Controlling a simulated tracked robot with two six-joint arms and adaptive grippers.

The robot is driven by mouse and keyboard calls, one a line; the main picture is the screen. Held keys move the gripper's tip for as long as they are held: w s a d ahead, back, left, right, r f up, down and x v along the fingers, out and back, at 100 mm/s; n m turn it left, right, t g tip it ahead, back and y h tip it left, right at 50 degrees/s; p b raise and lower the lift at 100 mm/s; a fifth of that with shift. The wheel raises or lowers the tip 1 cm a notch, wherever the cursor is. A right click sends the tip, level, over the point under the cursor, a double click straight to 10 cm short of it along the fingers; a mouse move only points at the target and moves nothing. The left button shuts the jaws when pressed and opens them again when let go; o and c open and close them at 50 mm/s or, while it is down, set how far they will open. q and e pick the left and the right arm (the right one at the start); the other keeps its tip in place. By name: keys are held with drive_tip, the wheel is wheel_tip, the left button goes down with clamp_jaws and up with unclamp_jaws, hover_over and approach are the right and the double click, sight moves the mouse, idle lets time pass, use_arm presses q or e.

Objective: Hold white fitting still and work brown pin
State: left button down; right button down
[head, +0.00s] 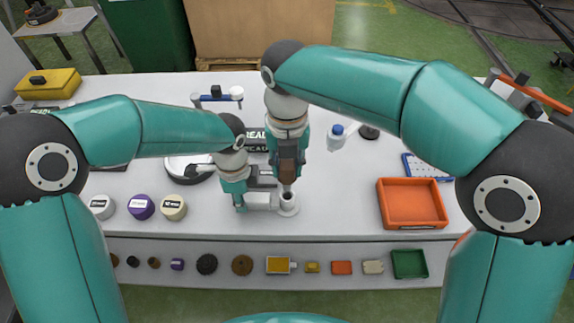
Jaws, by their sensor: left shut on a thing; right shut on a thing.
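The white fitting (289,208) stands on the white table near its front edge, with a round socket at its right end. My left gripper (255,193) reaches in from the left and is shut on the fitting's left part. My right gripper (288,176) points down above the socket and is shut on the brown pin (288,160). The pin is upright over the socket. The fingers partly hide it, so I cannot tell whether its lower end is inside the socket.
An orange tray (412,226) lies on the right of the table. White, purple and cream round pieces (140,207) stand at the left front. A white bottle with a blue cap (337,138) stands behind. Several small parts line the front ledge (325,281).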

drive_tip(key=shift+r, duration=0.1)
drive_tip(key=shift+r, duration=2.45)
use_arm(q)
drive_tip(key=c, duration=0.8)
unclamp_jaws()
drive_tip(key=shift+o, duration=0.2)
wheel_tip(320, 180, up, 12)
